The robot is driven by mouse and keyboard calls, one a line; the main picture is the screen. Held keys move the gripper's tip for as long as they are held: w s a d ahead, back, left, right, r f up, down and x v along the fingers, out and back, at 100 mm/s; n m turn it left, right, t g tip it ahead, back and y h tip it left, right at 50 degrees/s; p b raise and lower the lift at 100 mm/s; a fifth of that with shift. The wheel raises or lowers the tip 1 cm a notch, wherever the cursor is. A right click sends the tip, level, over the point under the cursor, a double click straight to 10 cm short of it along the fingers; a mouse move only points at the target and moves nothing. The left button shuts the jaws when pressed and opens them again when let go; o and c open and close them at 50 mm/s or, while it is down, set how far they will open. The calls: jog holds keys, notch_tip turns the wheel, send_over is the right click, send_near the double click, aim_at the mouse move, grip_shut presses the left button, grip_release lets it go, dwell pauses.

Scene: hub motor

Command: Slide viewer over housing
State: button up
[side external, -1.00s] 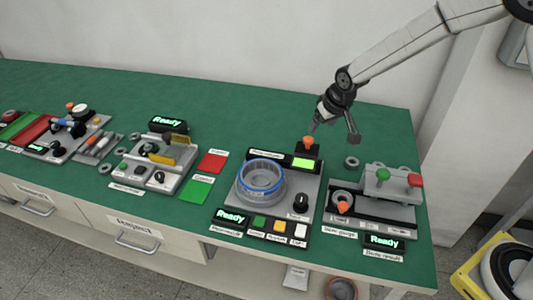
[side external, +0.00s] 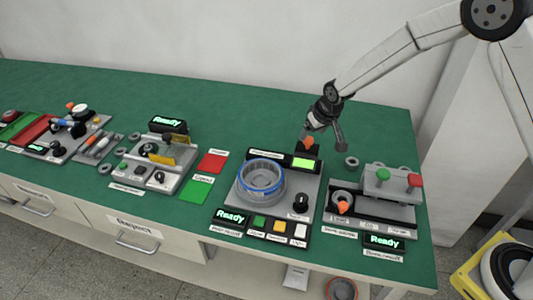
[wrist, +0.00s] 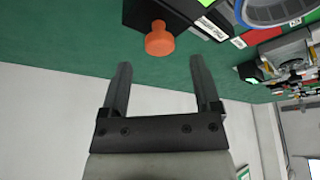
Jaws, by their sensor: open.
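The round grey housing (side external: 262,183) with a blue ring around its top sits on a grey station plate; part of it also shows at the top of the wrist view (wrist: 275,12). Behind it stands a dark block with an orange knob (side external: 308,143), which I take for the viewer; the knob also shows in the wrist view (wrist: 159,40). My gripper (side external: 324,139) is open and empty, above and slightly right of the orange knob. In the wrist view my gripper (wrist: 160,66) has its fingers apart, with the knob beyond their tips and roughly between them.
A black control knob (side external: 300,202) and several coloured buttons (side external: 278,227) sit on the housing's station. A gauge fixture (side external: 392,185) with green and red knobs stands to the right, near a loose grey ring (side external: 351,162). The green table behind the stations is clear.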

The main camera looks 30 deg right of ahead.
aim_at(309, 139)
jog(key=shift+x, duration=1.65)
grip_shut()
dwell(0.4)
